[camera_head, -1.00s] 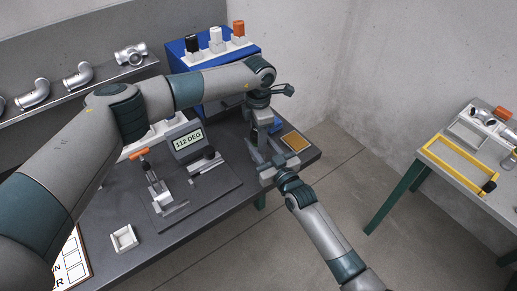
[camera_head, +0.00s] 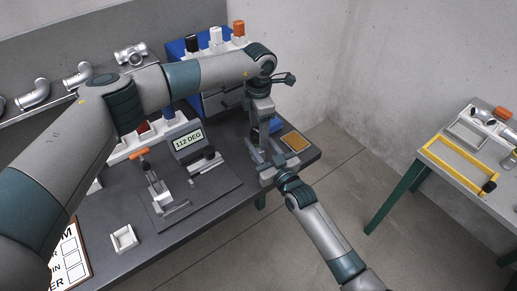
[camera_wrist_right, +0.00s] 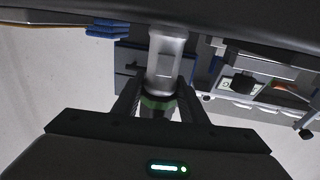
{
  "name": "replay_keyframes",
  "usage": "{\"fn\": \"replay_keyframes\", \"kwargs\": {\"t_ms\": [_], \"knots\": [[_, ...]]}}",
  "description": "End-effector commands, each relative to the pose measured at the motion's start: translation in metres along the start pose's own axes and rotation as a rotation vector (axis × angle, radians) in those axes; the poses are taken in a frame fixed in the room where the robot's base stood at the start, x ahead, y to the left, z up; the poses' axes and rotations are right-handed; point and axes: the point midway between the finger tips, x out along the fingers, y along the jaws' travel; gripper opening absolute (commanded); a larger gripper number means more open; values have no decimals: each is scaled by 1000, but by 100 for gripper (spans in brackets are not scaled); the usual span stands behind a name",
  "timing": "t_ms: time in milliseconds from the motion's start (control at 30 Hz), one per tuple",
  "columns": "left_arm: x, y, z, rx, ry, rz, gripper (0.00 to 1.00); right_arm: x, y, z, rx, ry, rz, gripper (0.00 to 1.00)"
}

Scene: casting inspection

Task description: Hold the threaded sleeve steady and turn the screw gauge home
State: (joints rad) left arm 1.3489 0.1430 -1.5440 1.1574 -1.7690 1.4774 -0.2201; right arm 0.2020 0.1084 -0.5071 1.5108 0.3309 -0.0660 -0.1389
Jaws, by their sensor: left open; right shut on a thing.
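The threaded sleeve, a silver cylinder (camera_wrist_right: 166,62), stands out between the fingers of my right gripper (camera_wrist_right: 155,92) in the right wrist view. My right gripper is shut on it; it also shows in the head view (camera_head: 265,158), at the right part of the table. The screw gauge shows as a green band (camera_wrist_right: 157,103) at the sleeve's end; a small green patch shows in the head view (camera_head: 264,130). My left gripper (camera_head: 262,117) is open, pointing down just above the gauge. Its fingers are small and partly hidden, and the thread is not visible.
A blue cabinet (camera_head: 178,47) is behind my left arm. A tan tray (camera_head: 295,141) lies near the right table edge. A white square holder (camera_head: 123,239) sits front left.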

Motion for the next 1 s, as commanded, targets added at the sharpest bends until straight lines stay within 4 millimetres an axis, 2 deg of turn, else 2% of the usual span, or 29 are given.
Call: {"fn": "replay_keyframes", "kwargs": {"t_ms": [100, 367, 467, 500, 833, 1000], "knots": [[-9, 1, 0, -1, 1, 1, 59, 0, 0, 0, 0, -1, 0, 0], [-10, 0, -1, -1, 1, 0, 59, 0, 0, 0, 0, 0, 0, 0], [-10, 0, -1, -1, 1, 0, 79, 0, 0, 0, 0, 0, 0, 0], [-10, 0, -1, -1, 1, 0, 81, 0, 0, 0, 0, 0, 0, 0], [-12, 0, -1, -1, 1, 1, 81, 0, 0, 0, 0, 0, 0, 0], [-21, 1, 0, -1, 0, 1, 81, 0, 0, 0, 0, 0, 0, 0]]}}
